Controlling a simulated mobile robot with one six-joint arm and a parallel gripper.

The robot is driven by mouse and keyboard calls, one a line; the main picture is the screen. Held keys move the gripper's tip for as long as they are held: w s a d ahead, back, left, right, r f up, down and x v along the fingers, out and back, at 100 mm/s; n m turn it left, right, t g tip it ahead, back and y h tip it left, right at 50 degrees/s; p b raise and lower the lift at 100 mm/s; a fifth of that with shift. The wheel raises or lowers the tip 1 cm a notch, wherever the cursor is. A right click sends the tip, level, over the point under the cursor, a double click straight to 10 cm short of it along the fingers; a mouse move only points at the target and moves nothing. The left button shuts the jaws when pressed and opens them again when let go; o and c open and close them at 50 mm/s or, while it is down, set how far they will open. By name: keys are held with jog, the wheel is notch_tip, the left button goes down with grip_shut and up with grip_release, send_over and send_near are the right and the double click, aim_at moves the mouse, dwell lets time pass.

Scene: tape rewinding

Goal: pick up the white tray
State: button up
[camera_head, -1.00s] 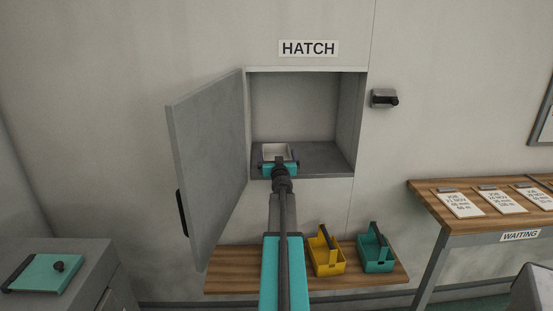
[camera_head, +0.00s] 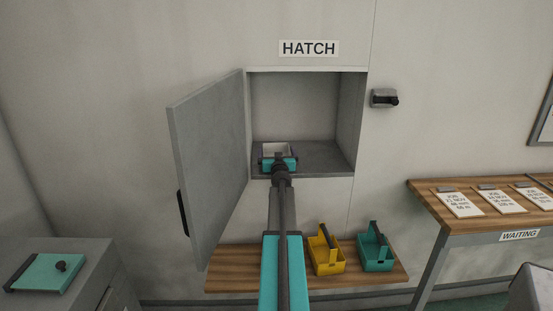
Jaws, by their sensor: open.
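The white tray (camera_head: 278,149) sits on the floor of the open hatch (camera_head: 325,158), left of its middle. My gripper (camera_head: 278,157) reaches into the hatch at the tray's near side. Its teal body covers the tray's front, and a dark finger shows at each side of the tray. The jaws are open. Whether the fingers touch the tray cannot be told from here.
The hatch door (camera_head: 208,165) stands swung open to the left. A wooden shelf (camera_head: 233,257) below holds a yellow caddy (camera_head: 327,262) and a teal caddy (camera_head: 377,262). A wooden table (camera_head: 440,210) with job cards stands at right.

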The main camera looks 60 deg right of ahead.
jog(key=shift+c, duration=0.3)
jog(key=c, duration=0.8)
jog(key=shift+o, duration=0.2)
jog(key=shift+r, duration=0.15)
jog(key=shift+r+p, duration=1.15)
jog(key=shift+r, duration=0.45)
jog(key=r+v, duration=0.1)
jog(key=v, duration=1.5)
jog(key=shift+r+b, duration=0.3)
jog(key=shift+b, duration=0.15)
